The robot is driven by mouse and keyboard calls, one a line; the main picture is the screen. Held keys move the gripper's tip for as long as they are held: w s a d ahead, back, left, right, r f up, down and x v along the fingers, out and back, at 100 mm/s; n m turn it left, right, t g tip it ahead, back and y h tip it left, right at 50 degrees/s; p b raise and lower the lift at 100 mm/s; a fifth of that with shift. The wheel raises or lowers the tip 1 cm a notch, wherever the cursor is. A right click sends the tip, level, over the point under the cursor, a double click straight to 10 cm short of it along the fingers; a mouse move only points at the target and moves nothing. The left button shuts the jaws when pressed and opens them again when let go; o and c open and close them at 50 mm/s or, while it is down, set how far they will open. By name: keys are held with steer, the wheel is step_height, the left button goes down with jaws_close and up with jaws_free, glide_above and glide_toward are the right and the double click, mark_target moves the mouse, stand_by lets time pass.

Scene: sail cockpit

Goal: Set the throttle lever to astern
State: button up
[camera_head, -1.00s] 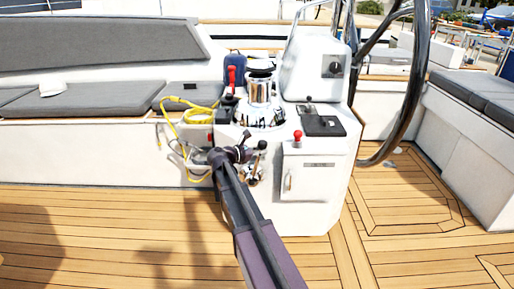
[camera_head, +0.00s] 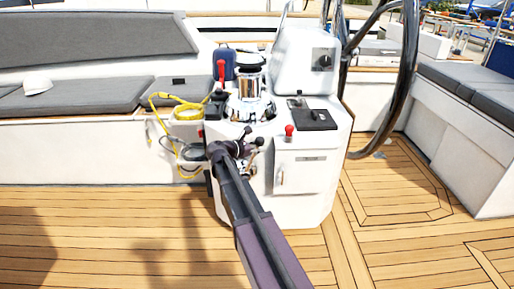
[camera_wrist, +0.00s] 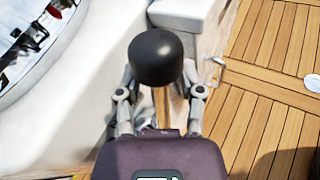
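The throttle lever appears to be the black-knobbed lever with a brass stem (camera_head: 258,142) on the near side of the white console. In the wrist view its round black knob (camera_wrist: 155,57) is large and central, with part of the brass stem (camera_wrist: 161,105) below it. My gripper (camera_head: 240,147) is at this lever. In the wrist view its fingers (camera_wrist: 158,78) stand left and right of the stem, level with the knob's lower part. The knob hides the fingertips, so I cannot tell whether they touch or clasp the lever.
The white console (camera_head: 322,180) carries a red-knobbed lever (camera_head: 289,131), a chrome winch (camera_head: 250,85) and a black panel (camera_head: 313,119). Yellow rope (camera_head: 186,110) hangs left of my gripper. The steering wheel (camera_head: 405,80) stands right. The teak deck (camera_head: 110,235) in front is clear.

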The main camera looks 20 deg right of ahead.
steer(key=shift+a+f, duration=0.1)
steer(key=shift+a, duration=0.05)
steer(key=shift+a, duration=0.1)
stand_by(0.4)
